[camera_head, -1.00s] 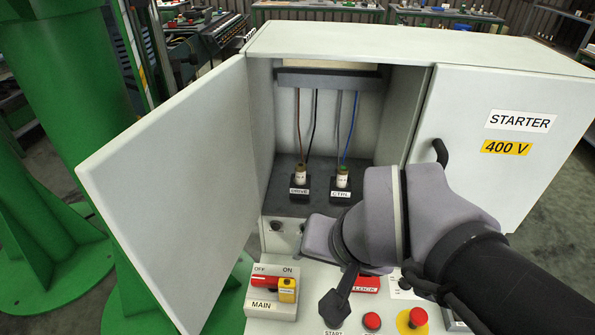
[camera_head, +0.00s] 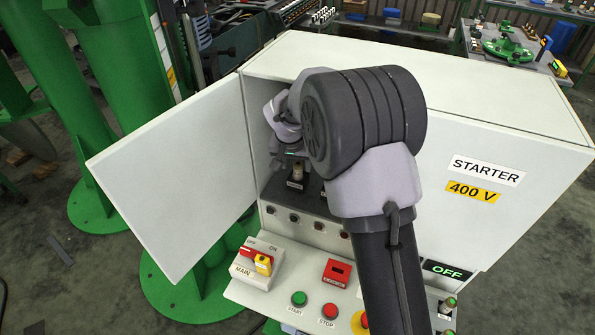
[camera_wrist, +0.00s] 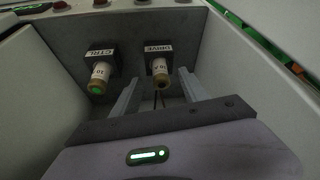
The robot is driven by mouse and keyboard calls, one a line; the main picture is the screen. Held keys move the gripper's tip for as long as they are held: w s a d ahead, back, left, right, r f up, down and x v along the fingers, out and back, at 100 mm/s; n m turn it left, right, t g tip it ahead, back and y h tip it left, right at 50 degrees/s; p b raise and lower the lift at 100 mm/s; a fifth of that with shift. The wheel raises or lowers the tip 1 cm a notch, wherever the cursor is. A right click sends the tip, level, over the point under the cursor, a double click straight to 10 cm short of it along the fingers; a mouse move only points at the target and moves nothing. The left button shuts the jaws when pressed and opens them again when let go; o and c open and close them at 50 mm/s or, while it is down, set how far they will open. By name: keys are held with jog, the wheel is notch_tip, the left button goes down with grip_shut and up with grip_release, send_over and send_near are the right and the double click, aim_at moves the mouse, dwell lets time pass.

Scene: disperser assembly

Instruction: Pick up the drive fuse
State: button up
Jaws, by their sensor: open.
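The drive fuse (camera_wrist: 161,73) is a pale cylinder with a brownish end, seated in the black holder (camera_wrist: 158,52) labelled DRIVE inside the open cabinet. It also shows in the head view (camera_head: 297,170), just below my gripper. In the wrist view my gripper (camera_wrist: 159,79) is open, with one finger on either side of the drive fuse. I cannot tell whether either finger touches it.
The CTRL fuse (camera_wrist: 98,75), with a green end, sits beside the left finger in the wrist view. The open cabinet door (camera_head: 175,165) stands at the left. The closed STARTER door (camera_head: 465,215) is at the right. A MAIN switch (camera_head: 257,262) sits on the front panel.

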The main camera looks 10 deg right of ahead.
aim_at(297, 165)
jog(key=shift+w+d, duration=0.15)
jog(key=shift+w, duration=0.25)
jog(key=b+x, duration=0.1)
jog(key=x, duration=0.4)
jog(key=shift+f, duration=0.1)
grip_shut()
